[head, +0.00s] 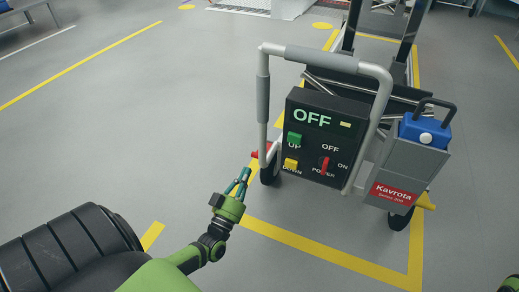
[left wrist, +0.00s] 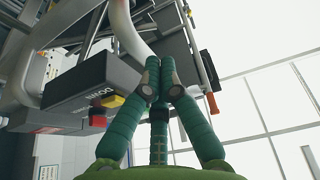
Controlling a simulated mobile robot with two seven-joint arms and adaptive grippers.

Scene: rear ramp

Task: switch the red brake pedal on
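The red brake pedal (head: 263,152) sticks out low on the left side of the cart, beside its left wheel. In the left wrist view a small orange-red lever (left wrist: 212,104) beside a dark wheel looks like the same pedal. My left gripper (head: 246,173) is just below and left of the pedal in the head view, apart from it. In the left wrist view the green fingers of the left gripper (left wrist: 159,78) come together at their tips with nothing between them.
The lift cart's control box (head: 318,148) shows OFF, with green and yellow buttons and a red power switch. A bent grey handle (head: 322,61) stands over it. A grey Kavrota case (head: 408,160) with a yellow pedal (head: 427,202) is at right. The floor at left is clear.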

